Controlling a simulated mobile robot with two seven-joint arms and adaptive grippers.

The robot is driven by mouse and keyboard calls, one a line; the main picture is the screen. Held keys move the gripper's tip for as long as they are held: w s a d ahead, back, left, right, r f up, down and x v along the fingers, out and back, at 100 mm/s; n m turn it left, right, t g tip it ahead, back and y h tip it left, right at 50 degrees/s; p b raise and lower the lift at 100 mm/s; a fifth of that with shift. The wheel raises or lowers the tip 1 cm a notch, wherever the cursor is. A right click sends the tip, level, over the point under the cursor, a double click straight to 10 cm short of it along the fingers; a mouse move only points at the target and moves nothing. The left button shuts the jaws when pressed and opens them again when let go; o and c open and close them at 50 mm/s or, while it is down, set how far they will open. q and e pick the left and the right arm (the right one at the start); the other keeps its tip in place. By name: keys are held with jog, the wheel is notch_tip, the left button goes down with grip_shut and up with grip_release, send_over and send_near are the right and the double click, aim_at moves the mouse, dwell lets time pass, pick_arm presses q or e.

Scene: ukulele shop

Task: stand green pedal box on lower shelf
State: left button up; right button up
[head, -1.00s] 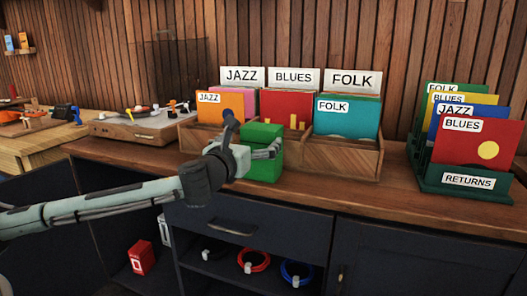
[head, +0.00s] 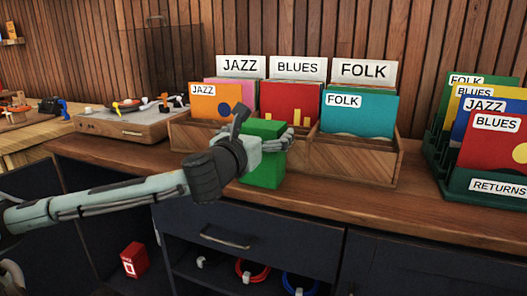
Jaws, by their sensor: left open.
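The green pedal box (head: 264,172) stands upright on the wooden counter, in front of the record bins. My left gripper (head: 268,138) is open at the box's upper part. One finger shows at the box's right side and a dark finger rises at its left. I cannot tell whether the fingers touch the box. The lower shelf is only partly in view, inside the dark cabinet below the counter. A red box (head: 134,260) stands there at the left. My right gripper is not in view.
A wooden record bin (head: 360,160) stands right behind the green box. A green returns rack (head: 480,190) is at the right and a turntable (head: 125,122) at the left. Coiled red (head: 252,272) and blue (head: 300,284) cables lie in the cabinet under a drawer (head: 228,236).

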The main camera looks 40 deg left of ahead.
pick_arm(q)
jog(key=c, duration=1.7)
jog(key=shift+r, duration=0.1)
jog(key=shift+c, duration=0.7)
